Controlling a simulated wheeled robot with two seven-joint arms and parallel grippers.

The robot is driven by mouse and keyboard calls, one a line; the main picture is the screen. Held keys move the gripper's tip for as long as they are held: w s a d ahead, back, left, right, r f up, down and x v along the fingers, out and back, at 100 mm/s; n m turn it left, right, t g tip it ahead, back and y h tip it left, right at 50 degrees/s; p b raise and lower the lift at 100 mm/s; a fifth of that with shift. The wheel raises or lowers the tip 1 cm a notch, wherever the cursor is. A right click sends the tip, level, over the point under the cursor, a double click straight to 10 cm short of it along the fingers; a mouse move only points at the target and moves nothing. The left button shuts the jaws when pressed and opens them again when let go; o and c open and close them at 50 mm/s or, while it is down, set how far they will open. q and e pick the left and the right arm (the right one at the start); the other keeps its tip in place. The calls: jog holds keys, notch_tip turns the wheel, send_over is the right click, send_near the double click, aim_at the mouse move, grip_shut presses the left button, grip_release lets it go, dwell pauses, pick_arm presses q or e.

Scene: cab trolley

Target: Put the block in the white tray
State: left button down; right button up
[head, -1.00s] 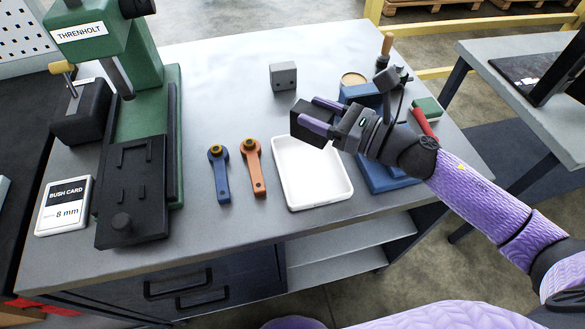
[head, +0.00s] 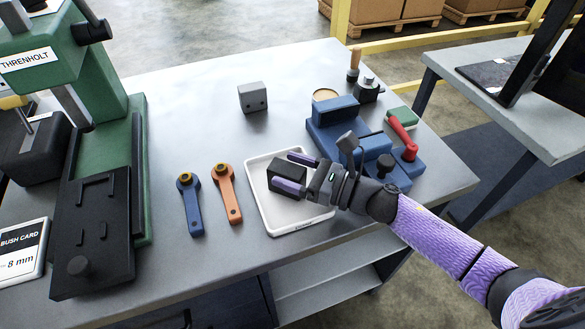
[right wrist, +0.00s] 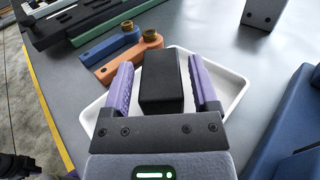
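The black block (head: 287,173) is in the white tray (head: 262,213), looking set down on its floor. My right gripper (head: 295,172) is over the tray with one finger on each side of the block. In the right wrist view the block (right wrist: 162,82) stands between the fingers with a narrow gap on both sides, so the gripper (right wrist: 164,88) is open. The tray (right wrist: 236,88) shows around it there. The gripper and block hide part of the tray floor. My left gripper is not in view.
A blue lever (head: 190,203) and an orange lever (head: 226,192) lie left of the tray. A grey block with holes (head: 252,97) stands behind. A green press (head: 115,115) stands at left.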

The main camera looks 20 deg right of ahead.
jog(key=shift+o, duration=0.4)
jog(key=shift+r, duration=0.25)
jog(key=v, duration=1.2)
jog(key=shift+f+p, duration=0.1)
jog(key=shift+p, duration=0.2)
